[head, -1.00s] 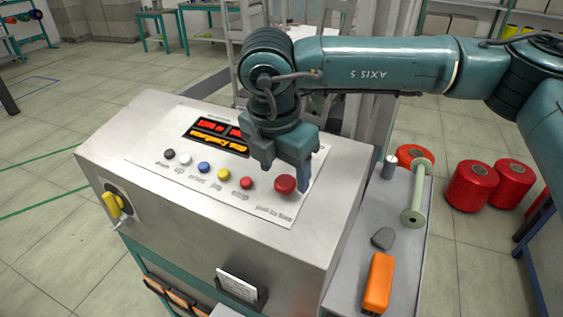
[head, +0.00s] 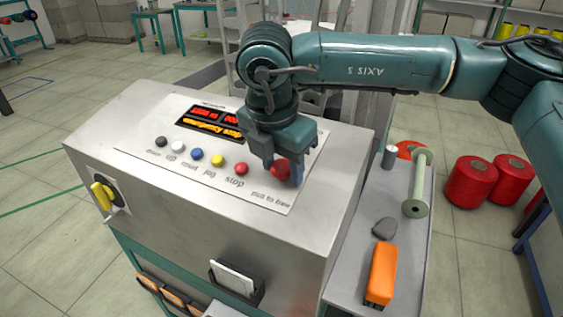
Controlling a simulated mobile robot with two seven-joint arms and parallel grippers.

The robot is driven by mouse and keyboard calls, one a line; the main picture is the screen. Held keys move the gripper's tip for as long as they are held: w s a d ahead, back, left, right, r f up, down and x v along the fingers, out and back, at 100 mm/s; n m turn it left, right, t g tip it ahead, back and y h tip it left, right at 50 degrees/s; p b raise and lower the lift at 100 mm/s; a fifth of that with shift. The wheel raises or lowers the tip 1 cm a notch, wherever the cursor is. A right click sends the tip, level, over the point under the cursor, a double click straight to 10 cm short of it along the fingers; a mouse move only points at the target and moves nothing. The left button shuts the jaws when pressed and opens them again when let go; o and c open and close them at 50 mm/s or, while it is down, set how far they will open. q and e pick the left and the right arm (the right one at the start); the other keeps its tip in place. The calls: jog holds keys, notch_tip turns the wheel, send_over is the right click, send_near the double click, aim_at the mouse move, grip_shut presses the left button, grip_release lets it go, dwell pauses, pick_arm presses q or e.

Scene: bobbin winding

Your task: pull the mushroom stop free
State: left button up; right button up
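The mushroom stop (head: 281,168) is a round red button at the right end of the row on the sloped metal panel (head: 225,202). My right gripper (head: 283,174) is down at the panel with one finger on each side of the red cap. The fingers look closed against the cap, which partly shows between them. Its stem is hidden. The display (head: 212,130) shows red segments above yellow text that reads like "emergency stop". My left gripper is not in view.
Several smaller buttons, including a red one (head: 241,169), run left of the stop. A yellow rotary switch (head: 104,197) is on the cabinet's left side. The side shelf (head: 345,272) holds a pale green bobbin (head: 418,185), a grey lump (head: 384,227) and an orange object (head: 381,273).

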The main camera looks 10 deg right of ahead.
jog(key=c, duration=0.8)
jog(key=shift+o, duration=0.2)
jog(key=shift+r, duration=0.35)
jog(key=o, duration=1.2)
jog(key=shift+s, duration=0.1)
jog(key=shift+p+v, duration=1.35)
jog(key=shift+v, duration=2.6)
